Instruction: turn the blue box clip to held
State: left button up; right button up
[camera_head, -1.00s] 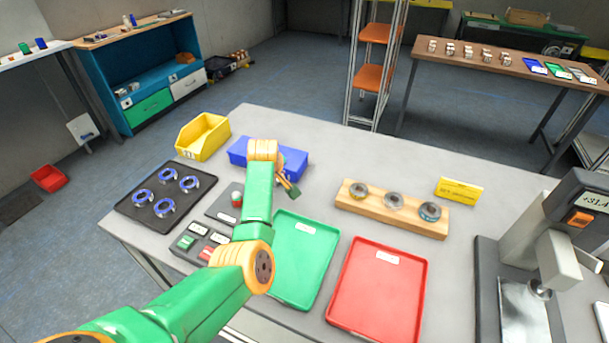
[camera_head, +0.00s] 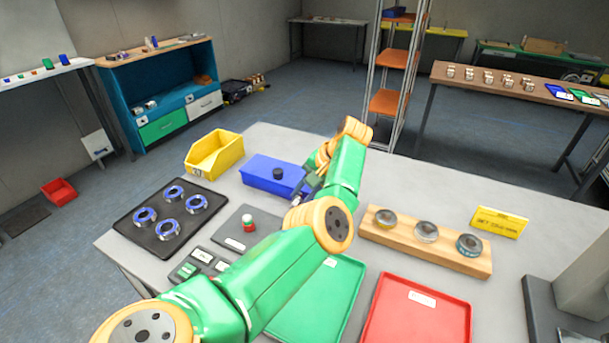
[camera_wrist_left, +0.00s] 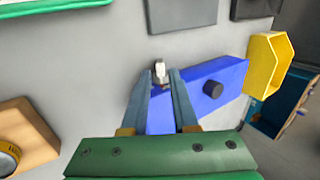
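The blue box (camera_head: 262,171) sits on the grey table with a dark round knob on top. In the left wrist view the box (camera_wrist_left: 225,76) lies partly behind my fingers, and its knob (camera_wrist_left: 212,89) shows to their right. A small pale clip with a dark base (camera_wrist_left: 160,71) is at the box's near edge, between my fingertips. My left gripper (camera_head: 306,187) is at the box's right end. In the wrist view its two fingers (camera_wrist_left: 160,78) stand apart on either side of the clip; contact cannot be told. My right gripper is not in view.
A yellow bin (camera_head: 214,156) stands left of the box. A black tray with blue rings (camera_head: 133,224), a dark pad with a button (camera_head: 232,243), a green tray (camera_head: 340,290), a red tray (camera_head: 400,310) and a wooden ring holder (camera_head: 455,258) surround my arm.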

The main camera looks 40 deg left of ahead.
aim_at(298, 203)
pick_arm(q)
jog(key=shift+x, duration=1.5)
grip_shut()
jog(key=shift+w+d+f+y+b, duration=0.15)
jog(key=shift+f+y+b, duration=0.2)
jog(key=shift+y, duration=0.35)
jog(key=shift+f+g+y+b, duration=0.1)
jog(key=shift+g+y+b, duration=0.3)
jog(key=shift+b, duration=0.2)
jog(key=shift+d, duration=0.1)
jog(key=shift+r, duration=0.3)
grip_release()
